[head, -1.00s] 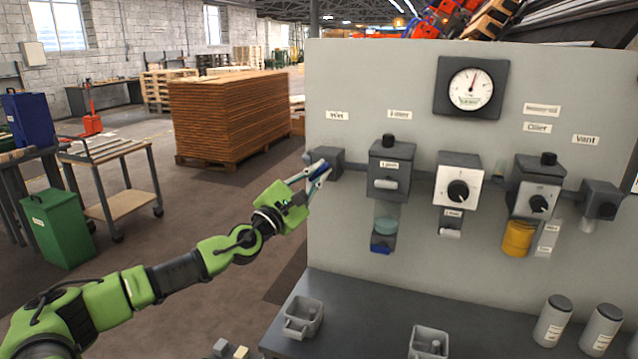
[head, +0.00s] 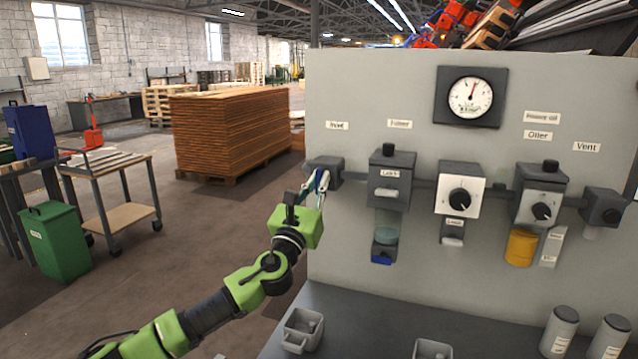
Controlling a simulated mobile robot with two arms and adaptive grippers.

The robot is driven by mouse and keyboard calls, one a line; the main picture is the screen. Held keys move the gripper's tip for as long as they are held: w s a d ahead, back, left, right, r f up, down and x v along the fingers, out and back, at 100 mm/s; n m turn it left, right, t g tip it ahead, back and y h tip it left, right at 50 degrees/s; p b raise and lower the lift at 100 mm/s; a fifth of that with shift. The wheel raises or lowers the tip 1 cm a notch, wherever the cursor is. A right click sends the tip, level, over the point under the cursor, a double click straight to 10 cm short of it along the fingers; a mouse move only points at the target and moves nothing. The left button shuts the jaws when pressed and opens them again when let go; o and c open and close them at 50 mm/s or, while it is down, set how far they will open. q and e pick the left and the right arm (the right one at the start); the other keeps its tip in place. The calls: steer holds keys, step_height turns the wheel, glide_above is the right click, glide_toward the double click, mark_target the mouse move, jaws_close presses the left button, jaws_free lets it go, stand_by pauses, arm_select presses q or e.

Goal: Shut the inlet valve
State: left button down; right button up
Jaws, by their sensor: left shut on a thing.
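The inlet valve (head: 329,166) is a dark grey block at the left end of the pipe on the grey panel, under the "Inlet" label (head: 337,125). My left gripper (head: 318,180) reaches it from below and points upward, its fingers at the valve's front left side. The fingers are shut on the valve's handle, which is mostly hidden between them, so its exact angle cannot be told. My right gripper is not in view.
Right of the valve, the panel (head: 400,260) carries a filter unit (head: 390,180), a regulator knob (head: 460,198), an oiler (head: 540,190), a vent valve (head: 603,207) and a gauge (head: 470,97). Grey bins (head: 303,330) and canisters (head: 560,330) stand on the ledge below.

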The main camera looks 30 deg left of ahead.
arm_select(q)
steer(key=shift+f+n, duration=0.1)
steer(key=shift+n, duration=0.2)
steer(key=c, duration=2.1)
jaws_free()
steer(key=shift+c, duration=0.2)
steer(key=v, duration=1.2)
steer(key=shift+d, duration=0.1)
